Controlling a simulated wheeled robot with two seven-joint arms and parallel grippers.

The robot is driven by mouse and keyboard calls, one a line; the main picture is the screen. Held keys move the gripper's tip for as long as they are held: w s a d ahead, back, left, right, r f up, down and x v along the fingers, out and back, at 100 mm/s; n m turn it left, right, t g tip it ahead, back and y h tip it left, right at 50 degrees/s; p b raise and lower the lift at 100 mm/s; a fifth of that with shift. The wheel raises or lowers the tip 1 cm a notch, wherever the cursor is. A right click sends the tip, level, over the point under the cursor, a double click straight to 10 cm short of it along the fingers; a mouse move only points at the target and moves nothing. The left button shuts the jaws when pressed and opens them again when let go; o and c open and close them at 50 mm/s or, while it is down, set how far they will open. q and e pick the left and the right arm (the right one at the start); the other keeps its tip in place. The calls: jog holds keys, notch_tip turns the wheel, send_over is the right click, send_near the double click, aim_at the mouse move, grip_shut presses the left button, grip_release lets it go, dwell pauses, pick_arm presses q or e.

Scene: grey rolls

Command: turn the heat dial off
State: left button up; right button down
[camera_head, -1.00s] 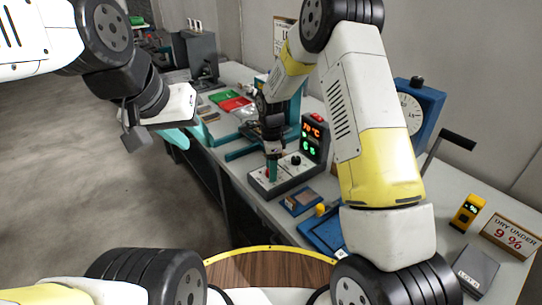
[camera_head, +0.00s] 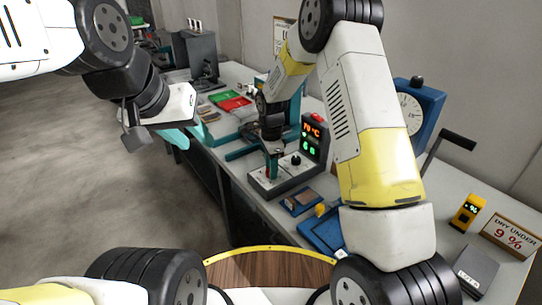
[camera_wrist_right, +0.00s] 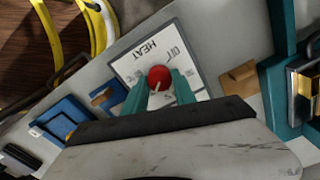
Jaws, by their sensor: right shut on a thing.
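The heat dial (camera_wrist_right: 159,78) is a round red knob on a white plate (camera_wrist_right: 133,62) lettered HEAT and OFF in the right wrist view. My right gripper (camera_wrist_right: 159,86) has its two teal fingers on either side of the red knob, shut on it. In the head view, the right gripper (camera_head: 272,168) points down onto the grey control box (camera_head: 286,184), and the dial is mostly hidden there. My left gripper (camera_head: 180,137) hangs over the floor left of the bench, away from the box; its finger opening cannot be made out.
A black knob (camera_head: 296,160) and a display (camera_head: 313,137) with lit orange and green digits stand beside the dial. Blue trays (camera_head: 324,233) lie nearer on the bench. Green and red mats (camera_head: 234,103) lie farther back. A blue-framed gauge (camera_head: 411,112) stands at right.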

jog(key=n, duration=0.9)
jog(key=shift+w, duration=0.1)
jog(key=n, duration=0.4)
jog(key=shift+a+n, duration=0.1)
jog(key=shift+n, duration=0.2)
jog(key=n, duration=1.2)
jog(key=shift+a+n, duration=0.1)
jog(key=shift+n, duration=0.2)
jog(key=n, duration=0.3)
jog(key=shift+n, duration=2.5)
jog(key=shift+r, duration=0.1)
